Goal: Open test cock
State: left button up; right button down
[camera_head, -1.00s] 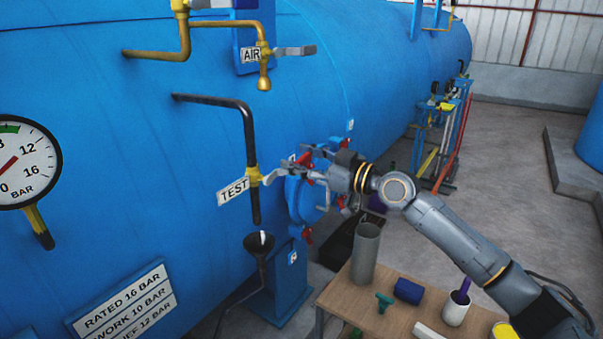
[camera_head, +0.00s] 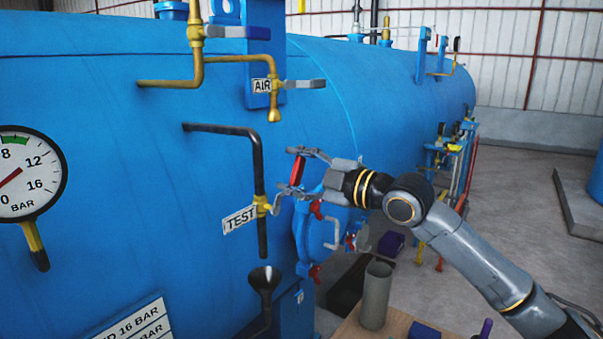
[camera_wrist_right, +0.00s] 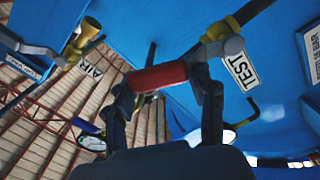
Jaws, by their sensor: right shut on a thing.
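The test cock (camera_head: 262,205) is a small yellow valve on the black bent pipe (camera_head: 257,165), with a white TEST tag (camera_head: 239,220) beside it. It also shows in the wrist view (camera_wrist_right: 222,38). My right gripper (camera_head: 304,171) is just right of and above the valve. Its fingers are shut on a red handle (camera_head: 297,171), which stands nearly upright in the head view. In the wrist view the red handle (camera_wrist_right: 158,76) spans between the two fingers. The joint between handle and valve is partly hidden by a finger. My left gripper is not in view.
A black funnel (camera_head: 265,281) stands below the pipe's open end. The AIR valve (camera_head: 272,88) with its grey lever is above. Red clamps (camera_head: 316,209) are close behind the gripper. A wooden table (camera_head: 350,331) with a grey cylinder (camera_head: 376,296) is below.

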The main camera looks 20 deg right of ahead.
jog(key=a+n, duration=0.1)
jog(key=s+a+n+p, duration=0.1)
jog(key=n, duration=0.1)
jog(key=s+a+n+p, duration=0.1)
jog(key=n, duration=0.1)
jog(key=shift+s+r, duration=0.2)
jog(key=shift+r, duration=0.05)
dwell(0.5)
jog(key=c, duration=0.7)
grip_release()
jog(key=shift+a, duration=0.1)
jog(key=v, duration=1.2)
